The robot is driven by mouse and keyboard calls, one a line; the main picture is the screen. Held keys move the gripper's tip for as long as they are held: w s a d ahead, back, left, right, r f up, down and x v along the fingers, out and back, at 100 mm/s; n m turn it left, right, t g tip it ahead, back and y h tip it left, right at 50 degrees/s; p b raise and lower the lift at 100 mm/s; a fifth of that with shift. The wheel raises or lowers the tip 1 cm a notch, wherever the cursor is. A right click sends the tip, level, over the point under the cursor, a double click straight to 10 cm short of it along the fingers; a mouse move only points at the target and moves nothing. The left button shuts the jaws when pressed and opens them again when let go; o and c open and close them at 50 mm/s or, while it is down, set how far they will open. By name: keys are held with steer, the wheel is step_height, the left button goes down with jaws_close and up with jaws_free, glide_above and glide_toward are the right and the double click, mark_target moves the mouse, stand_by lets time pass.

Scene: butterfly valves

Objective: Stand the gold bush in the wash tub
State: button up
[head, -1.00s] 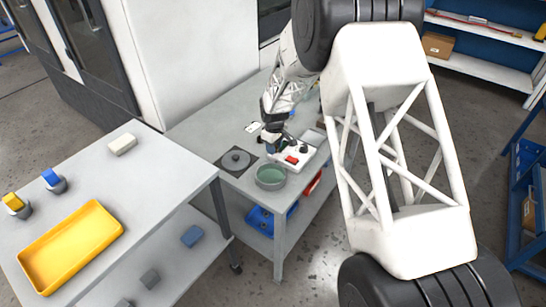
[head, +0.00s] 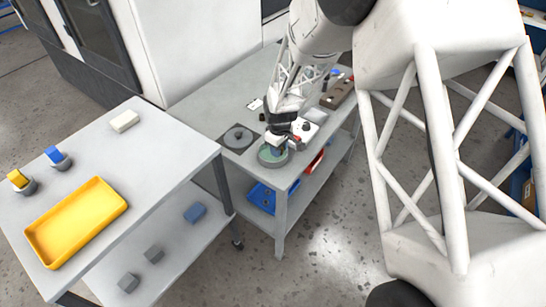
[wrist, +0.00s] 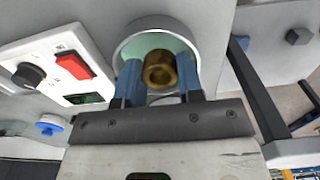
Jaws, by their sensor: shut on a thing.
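The gold bush (wrist: 160,69) is a short brass ring, seen in the wrist view between the two blue fingers of my gripper (wrist: 160,80). My gripper is shut on it. The wash tub (head: 273,157) is a round grey tub with a green inside, near the front corner of the far bench; its rim also shows in the wrist view (wrist: 125,45). My gripper and the bush are over the tub's opening. I cannot tell how high the bush is or whether it touches the tub's floor. The bush is not clear in the head view.
A white control box (wrist: 60,68) with a red switch and black knob stands close beside the tub. A dark plate (head: 238,138) with a round grey part lies left of it. The nearer table holds a yellow tray (head: 77,222), blue and yellow valve pieces and a pale block (head: 124,121).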

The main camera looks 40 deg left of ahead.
steer(key=s+d, duration=0.8)
steer(key=s, duration=0.1)
steer(key=shift+s+d, duration=0.2)
steer(key=shift+d, duration=0.05)
glide_above(273, 157)
steer(key=shift+s+d+f, duration=0.15)
steer(key=shift+f, duration=0.25)
steer(key=shift+s+d+f, duration=0.1)
steer(key=shift+d+f, duration=0.05)
steer(key=shift+f, duration=0.2)
stand_by(0.4)
steer(key=shift+w+a+f, duration=0.1)
steer(key=shift+w+a, duration=0.25)
steer(key=shift+a, duration=0.05)
steer(key=shift+f, duration=1.7)
steer(key=shift+f, duration=0.15)
steer(key=o, duration=1)
steer(key=shift+c, duration=0.2)
